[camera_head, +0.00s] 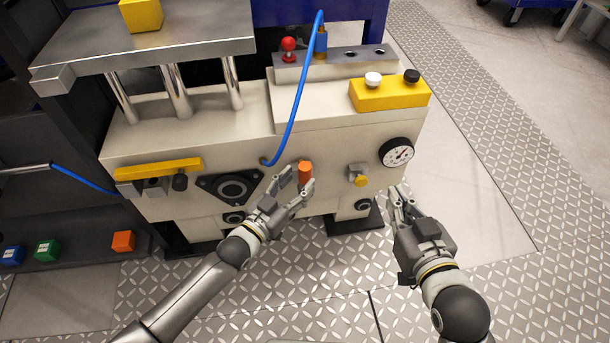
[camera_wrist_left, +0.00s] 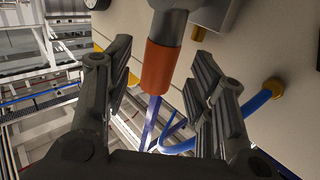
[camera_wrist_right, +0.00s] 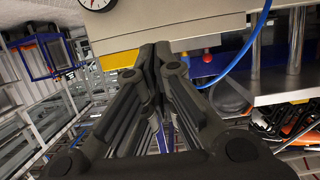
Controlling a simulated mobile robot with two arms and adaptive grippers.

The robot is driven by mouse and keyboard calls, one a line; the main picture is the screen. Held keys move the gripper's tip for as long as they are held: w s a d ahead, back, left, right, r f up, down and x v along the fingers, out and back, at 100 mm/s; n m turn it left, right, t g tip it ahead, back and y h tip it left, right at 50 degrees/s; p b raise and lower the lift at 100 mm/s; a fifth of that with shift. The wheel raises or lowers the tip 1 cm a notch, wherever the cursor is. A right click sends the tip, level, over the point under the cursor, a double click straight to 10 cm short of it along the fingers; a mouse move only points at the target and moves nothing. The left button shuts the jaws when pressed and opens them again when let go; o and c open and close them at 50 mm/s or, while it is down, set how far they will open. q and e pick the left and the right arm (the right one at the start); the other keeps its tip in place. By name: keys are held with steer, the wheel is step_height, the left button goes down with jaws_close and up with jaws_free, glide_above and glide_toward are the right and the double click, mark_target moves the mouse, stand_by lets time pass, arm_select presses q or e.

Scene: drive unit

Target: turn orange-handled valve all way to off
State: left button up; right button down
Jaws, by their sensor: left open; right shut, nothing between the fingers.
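The orange valve handle (camera_head: 305,173) sticks out from the front of the beige drive unit (camera_head: 330,140), right of the blue hose's lower end. In the left wrist view the orange handle (camera_wrist_left: 158,68) sits on a grey stem between my open fingers. My left gripper (camera_head: 297,181) is open around the handle, one finger to each side; I cannot tell whether either finger touches it. My right gripper (camera_head: 398,192) is shut and empty, below the pressure gauge (camera_head: 396,153). Its closed fingers also show in the right wrist view (camera_wrist_right: 155,55).
A blue hose (camera_head: 297,95) arches up from the front panel near my left gripper. A yellow knob (camera_head: 361,181) sticks out between the handle and the gauge. A yellow button box (camera_head: 389,93) stands on the unit. The patterned floor at front right is free.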

mark_target(301, 178)
arm_select(q)
steer(key=x, duration=0.2)
steer(key=shift+w+d+b, duration=0.2)
steer(key=shift+w+b, duration=0.15)
steer(key=shift+w+d, duration=0.3)
steer(key=shift+w, duration=0.2)
arm_select(e)
steer(key=shift+w+a+r+t+y, duration=0.2)
steer(key=shift+r+t, duration=0.35)
steer(key=shift+r, duration=0.3)
steer(key=shift+w+a+r+t+y, duration=0.2)
steer(key=shift+r+t, duration=0.3)
steer(key=shift+r, duration=0.3)
steer(key=shift+w+a+r+t+y, duration=0.1)
steer(key=shift+w+a+r+t, duration=0.1)
steer(key=shift+r+t, duration=0.5)
arm_select(q)
steer(key=shift+c, duration=0.3)
arm_select(e)
steer(key=shift+r, duration=0.15)
arm_select(q)
jaws_close()
